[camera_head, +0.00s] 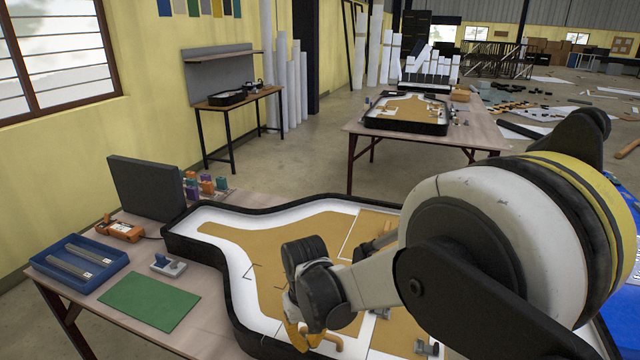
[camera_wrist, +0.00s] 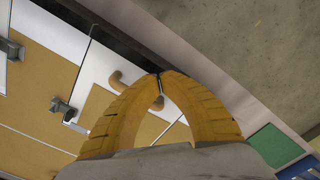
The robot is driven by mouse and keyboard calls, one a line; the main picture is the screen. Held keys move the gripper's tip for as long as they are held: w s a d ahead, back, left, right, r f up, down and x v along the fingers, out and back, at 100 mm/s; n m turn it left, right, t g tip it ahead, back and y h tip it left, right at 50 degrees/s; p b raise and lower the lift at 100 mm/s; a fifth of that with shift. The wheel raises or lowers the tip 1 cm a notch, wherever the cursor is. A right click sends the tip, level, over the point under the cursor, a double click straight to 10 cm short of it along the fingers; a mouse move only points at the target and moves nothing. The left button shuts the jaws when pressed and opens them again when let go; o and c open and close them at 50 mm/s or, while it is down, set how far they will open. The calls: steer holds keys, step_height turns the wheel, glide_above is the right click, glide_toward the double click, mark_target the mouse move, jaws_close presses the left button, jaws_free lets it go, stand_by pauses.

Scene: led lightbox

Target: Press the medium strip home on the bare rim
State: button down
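The lightbox (camera_head: 205,215) is a shaped tray with a black rim, white inner border and tan panel; in the wrist view its rim (camera_wrist: 130,45) runs diagonally behind my fingertips. My gripper (camera_head: 303,338) is low over the lightbox's near part. In the wrist view its yellow fingers (camera_wrist: 160,76) meet at the tips, with no strip visible between them. Two grey strips (camera_head: 80,257) lie in the blue tray (camera_head: 40,262) at the left; I cannot tell whether either is the medium one. My arm hides much of the lightbox's right side.
A green mat (camera_head: 148,301), a grey block-like device (camera_head: 167,265) and an orange tool (camera_head: 118,229) lie left of the lightbox. A dark upright panel (camera_head: 145,187) and small coloured items (camera_head: 205,185) stand behind. A tan hooked piece (camera_wrist: 118,79) is near my fingertips.

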mark_target(308, 354)
stand_by(0.4)
steer(key=shift+f+b, duration=1.35)
steer(key=shift+f, duration=0.25)
steer(key=shift+f, duration=0.1)
stand_by(0.3)
steer(key=shift+r+p, duration=0.9)
steer(key=shift+r, duration=0.7)
steer(key=shift+f, duration=0.1)
steer(key=w+a, duration=0.1)
steer(key=a, duration=0.1)
steer(key=w+a, duration=0.1)
steer(key=a, duration=0.2)
steer(key=w+a, duration=0.1)
steer(key=a, duration=0.2)
steer(key=shift+a+r, duration=0.15)
steer(key=shift+r, duration=0.05)
